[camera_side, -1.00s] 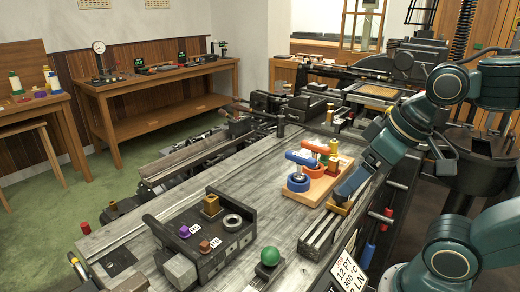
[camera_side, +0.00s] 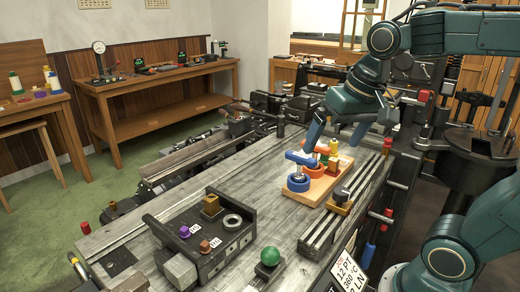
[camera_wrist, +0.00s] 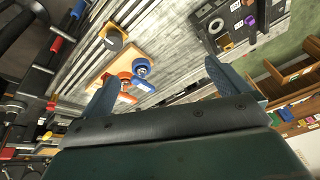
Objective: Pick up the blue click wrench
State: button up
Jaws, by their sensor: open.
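The blue click wrench (camera_side: 299,158) stands upright in a wooden block (camera_side: 318,193), with a blue cross handle on top and a round blue body below. An orange wrench (camera_side: 316,147) stands right behind it. In the wrist view the blue wrench (camera_wrist: 141,68) lies between the finger directions, nearer the left finger, with the orange wrench (camera_wrist: 125,78) beside it. My gripper (camera_side: 336,138) is open and empty, above and behind the block. Its two spread fingers also frame the wrist view (camera_wrist: 160,72). In the side view a finger comes close to the wrenches; I cannot tell whether it touches.
A rail with a brass slider (camera_side: 340,199) runs right of the block. A dark fixture (camera_side: 203,235) with a brass nut and ring stands front left. A green ball knob (camera_side: 269,256) is at the front. The grey bed left of the block is clear.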

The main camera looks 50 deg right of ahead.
jog(key=w+d+m+g, duration=0.2)
jog(key=w+d+m, duration=0.5)
jog(key=w, duration=0.2)
jog(key=m+g, duration=0.2)
jog(key=m, duration=0.4)
send_over(301, 155)
notch_tip(301, 155, down, 3)
jog(key=shift+a+f, duration=0.15)
jog(key=shift+f, duration=0.1)
jog(key=shift+f, duration=0.1)
jog(key=shift+f, duration=4.2)
jog(key=shift+f, duration=2.6)
